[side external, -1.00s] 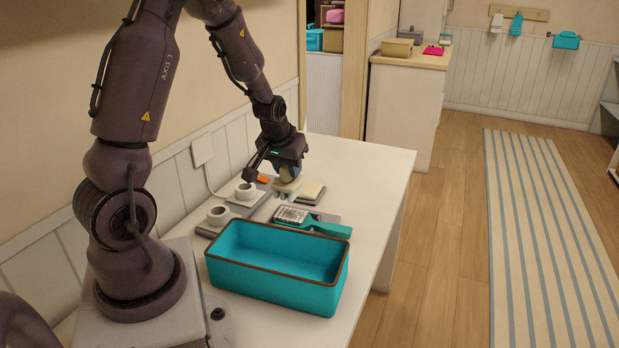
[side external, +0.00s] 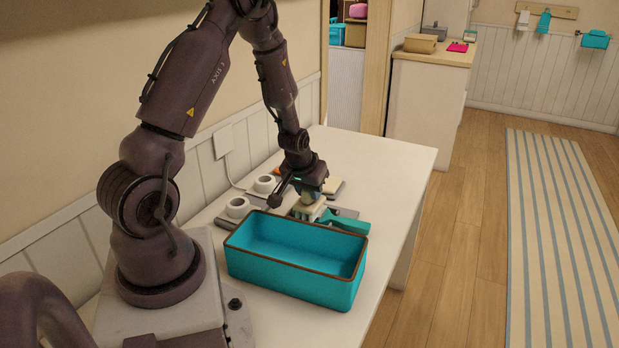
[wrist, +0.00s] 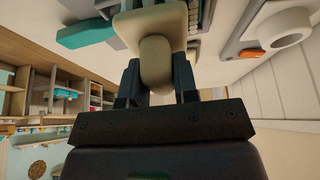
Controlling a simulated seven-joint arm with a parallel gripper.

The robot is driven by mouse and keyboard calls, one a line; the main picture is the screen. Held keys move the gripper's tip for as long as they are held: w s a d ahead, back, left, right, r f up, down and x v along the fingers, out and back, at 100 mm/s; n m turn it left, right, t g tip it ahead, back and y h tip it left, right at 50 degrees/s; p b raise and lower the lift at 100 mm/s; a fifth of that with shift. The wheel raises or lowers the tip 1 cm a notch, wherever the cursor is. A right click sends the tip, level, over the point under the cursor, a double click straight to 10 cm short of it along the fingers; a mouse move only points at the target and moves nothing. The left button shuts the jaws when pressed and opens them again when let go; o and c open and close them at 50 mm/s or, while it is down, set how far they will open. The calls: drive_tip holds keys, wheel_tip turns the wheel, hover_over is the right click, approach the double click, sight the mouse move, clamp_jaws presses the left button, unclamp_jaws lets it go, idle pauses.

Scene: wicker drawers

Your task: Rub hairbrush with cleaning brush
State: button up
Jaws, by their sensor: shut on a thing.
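My gripper (side external: 312,192) is shut on the cream handle of the cleaning brush (side external: 307,212). The held brush also shows in the wrist view (wrist: 156,62), between my two dark fingers (wrist: 153,85). The hairbrush (side external: 343,222) lies on the table with its teal handle pointing right. Its head is mostly hidden under the cleaning brush. In the wrist view the hairbrush's teal handle (wrist: 85,33) shows left of the cleaning brush. The cleaning brush is over the hairbrush head; I cannot tell for certain whether they touch.
An open teal bin (side external: 295,272) stands just in front of the hairbrush. Two white ring-shaped things (side external: 238,206) sit on grey bases by the wall. A cream block (side external: 332,186) lies behind my gripper. The table's right side (side external: 400,180) is clear.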

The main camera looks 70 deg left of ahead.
drive_tip(key=shift+w+a+r, duration=0.1)
drive_tip(key=shift+w+a, duration=0.25)
drive_tip(key=shift+a, duration=0.05)
drive_tip(key=shift+w+a+f, duration=0.2)
drive_tip(key=shift+w+a, duration=0.3)
drive_tip(key=shift+a, duration=0.1)
drive_tip(key=shift+w+a, duration=0.5)
drive_tip(key=shift+a, duration=0.05)
drive_tip(key=s+d, duration=0.2)
drive_tip(key=d, duration=0.1)
drive_tip(key=shift+s+r, duration=0.1)
drive_tip(key=shift+s, duration=0.2)
drive_tip(key=shift+s+a, duration=0.15)
drive_tip(key=shift+s, duration=0.15)
drive_tip(key=shift+w+a, duration=1.2)
drive_tip(key=shift+a, duration=0.25)
drive_tip(key=shift+s+d, duration=1.3)
drive_tip(key=shift+d, duration=0.2)
drive_tip(key=shift+r, duration=4.1)
drive_tip(key=shift+w, duration=0.1)
